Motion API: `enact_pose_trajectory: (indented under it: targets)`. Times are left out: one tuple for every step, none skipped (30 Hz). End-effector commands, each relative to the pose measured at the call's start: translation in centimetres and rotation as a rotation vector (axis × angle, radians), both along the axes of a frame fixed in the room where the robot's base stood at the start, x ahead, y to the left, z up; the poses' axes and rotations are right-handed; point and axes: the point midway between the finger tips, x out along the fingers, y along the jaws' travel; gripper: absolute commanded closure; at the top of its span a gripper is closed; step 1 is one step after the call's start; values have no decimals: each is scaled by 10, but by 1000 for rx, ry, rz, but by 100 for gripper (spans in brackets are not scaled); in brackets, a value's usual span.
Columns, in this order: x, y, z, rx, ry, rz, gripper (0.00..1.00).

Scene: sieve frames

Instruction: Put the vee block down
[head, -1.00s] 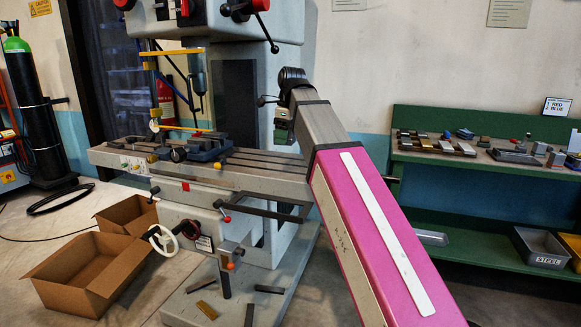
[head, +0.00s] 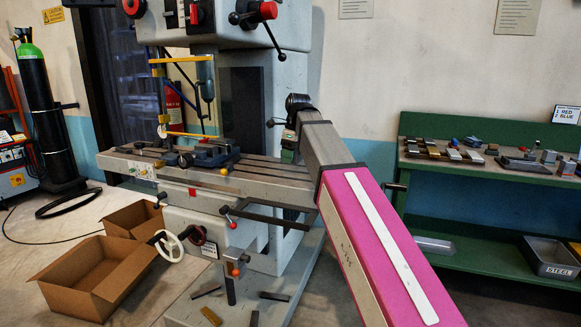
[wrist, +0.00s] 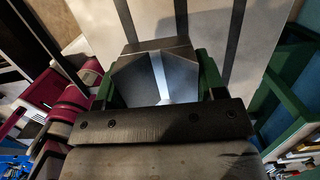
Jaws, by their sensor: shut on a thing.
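The vee block (wrist: 140,80) is a grey metal block with a bright V-shaped groove. It fills the middle of the wrist view. My gripper (wrist: 157,74) is shut on it, with a green finger at each side. In the head view my gripper (head: 288,152) is small and partly hidden by my pink and grey arm. It shows over the right part of the milling machine's table (head: 262,180). The vee block cannot be made out there. A pale surface with dark slots lies beyond the block in the wrist view. I cannot tell the gap beneath the block.
A blue-grey vise (head: 208,155) sits on the left part of the machine table. A green bench (head: 470,170) at the right carries several metal blocks on top and a steel bin (head: 552,257) below. Cardboard boxes (head: 95,280) stand on the floor at the left.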

Motion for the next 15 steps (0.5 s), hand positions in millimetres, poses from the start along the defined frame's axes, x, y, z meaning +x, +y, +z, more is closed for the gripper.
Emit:
enact_pose_trajectory:
  targets:
    - [6,1,-2,0,0,0,95]
    - [8,2,-3,0,0,0,95]
    - [9,2,-5,1,0,0,95]
    - [10,2,-5,1,0,0,95]
    - [11,2,-6,1,-1,1,95]
    - [11,2,-7,1,-1,1,95]
    - [11,2,-8,1,-1,1,95]
    - [10,2,-9,1,0,1,95]
    - [10,2,-12,1,0,1,95]
    - [10,2,-14,0,0,1,95]
    - [10,2,-17,0,0,1,95]
    - [9,2,-22,0,1,1,95]
    - [9,2,-25,0,1,1,95]
    - [9,2,-29,0,1,1,95]
    - [9,2,-35,0,1,1,95]
